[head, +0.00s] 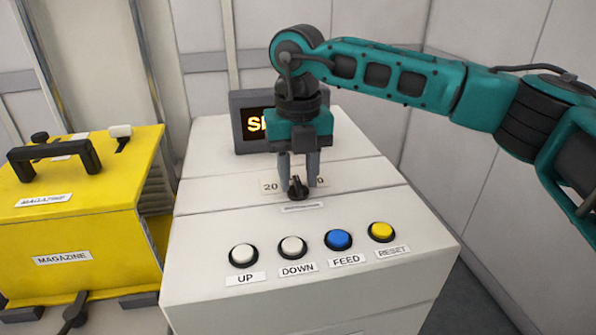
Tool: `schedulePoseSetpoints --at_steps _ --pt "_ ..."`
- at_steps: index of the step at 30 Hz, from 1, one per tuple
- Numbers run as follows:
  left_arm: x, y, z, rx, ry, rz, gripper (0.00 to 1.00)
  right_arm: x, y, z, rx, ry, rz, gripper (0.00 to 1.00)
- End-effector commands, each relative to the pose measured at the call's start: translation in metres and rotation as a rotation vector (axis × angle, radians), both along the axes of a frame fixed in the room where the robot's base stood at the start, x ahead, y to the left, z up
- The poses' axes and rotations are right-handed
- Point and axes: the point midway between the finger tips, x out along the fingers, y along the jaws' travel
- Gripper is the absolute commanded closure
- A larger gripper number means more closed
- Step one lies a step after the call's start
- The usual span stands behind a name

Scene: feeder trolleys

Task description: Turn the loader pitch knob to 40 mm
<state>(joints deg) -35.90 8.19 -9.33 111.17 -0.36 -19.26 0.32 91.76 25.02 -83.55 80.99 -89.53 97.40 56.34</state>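The black pitch knob (297,188) sits on the sloped white panel of the loader (215,205). A scale plate behind it shows "20" (270,187) on the left and a "0" (320,180) on the right; the rest of the scale is hidden by my gripper. I cannot tell clearly where the knob points. My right gripper (299,181) points down over the knob with its two fingers apart, one to each side of the knob's top. I see a gap between the fingers and the knob. My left gripper is not in view.
UP (243,255), DOWN (292,248), FEED (338,240) and RESET (382,232) buttons line the panel's front. A dark display (244,138), partly hidden by my gripper, stands behind. A yellow magazine (105,225) with a black handle stands at left. White walls close in behind and right.

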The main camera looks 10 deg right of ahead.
Motion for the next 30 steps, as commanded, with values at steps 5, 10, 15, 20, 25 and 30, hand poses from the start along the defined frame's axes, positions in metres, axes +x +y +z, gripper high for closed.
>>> schedulePoseSetpoints --at_steps 5,10,15,20,25,30 --pt "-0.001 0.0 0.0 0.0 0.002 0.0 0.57 0.001 0.001 0.022 0.002 -0.005 0.001 0.64" --pt "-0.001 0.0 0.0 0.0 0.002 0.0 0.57 0.001 0.001 0.061 0.002 -0.006 0.0 0.64" --pt "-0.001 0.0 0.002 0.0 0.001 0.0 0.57 0.001 0.001 0.097 0.001 -0.005 0.0 0.64" --pt "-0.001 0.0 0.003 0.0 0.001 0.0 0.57 0.0 0.0 0.119 0.001 -0.002 0.0 0.64" --pt "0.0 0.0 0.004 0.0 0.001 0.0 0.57 0.0 0.0 0.128 0.001 -0.002 0.001 0.64" --pt "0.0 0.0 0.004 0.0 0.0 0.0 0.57 0.0 0.0 0.129 0.001 -0.001 0.001 0.64"
